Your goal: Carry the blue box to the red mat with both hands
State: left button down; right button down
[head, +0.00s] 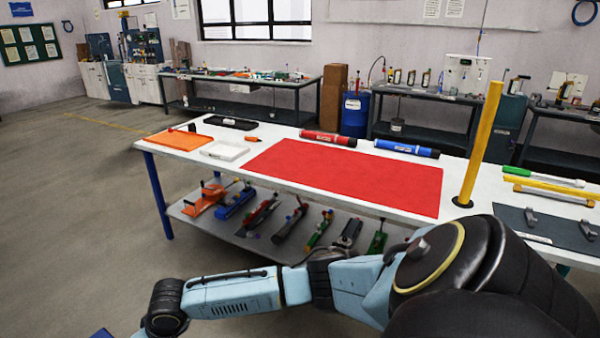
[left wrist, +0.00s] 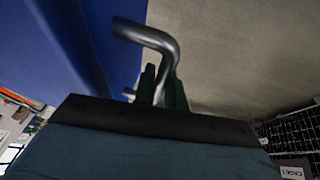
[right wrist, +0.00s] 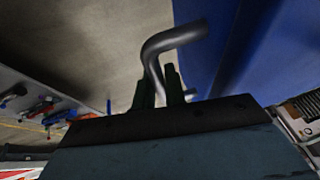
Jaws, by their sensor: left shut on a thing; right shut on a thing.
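The red mat (head: 340,176) lies flat and bare on the white workbench (head: 170,152) in the head view. Only a small corner of the blue box (head: 102,333) shows at the bottom left edge of that view. My left gripper (left wrist: 162,88) is shut on a grey metal handle (left wrist: 150,36) of the blue box (left wrist: 108,42) in the left wrist view. My right gripper (right wrist: 160,86) is shut on another bent metal handle (right wrist: 172,40) of the box (right wrist: 218,45) in the right wrist view. Neither gripper shows in the head view, and most of the box is out of sight.
A yellow post (head: 482,145) stands right of the mat. A red tube (head: 328,138) and a blue tube (head: 407,149) lie behind it. An orange tray (head: 172,141) and white tray (head: 226,150) lie left. Several pumps sit on the lower shelf (head: 250,243). Floor is clear left of the bench.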

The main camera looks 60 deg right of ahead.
aim_at(343, 168)
jog(key=z, duration=0.45)
jog(key=i, duration=0.95)
jog(key=z, duration=1)
jog(key=i, duration=0.7)
jog(key=z, duration=0.9)
jog(key=i, duration=0.45)
jog(key=u, duration=4.25)
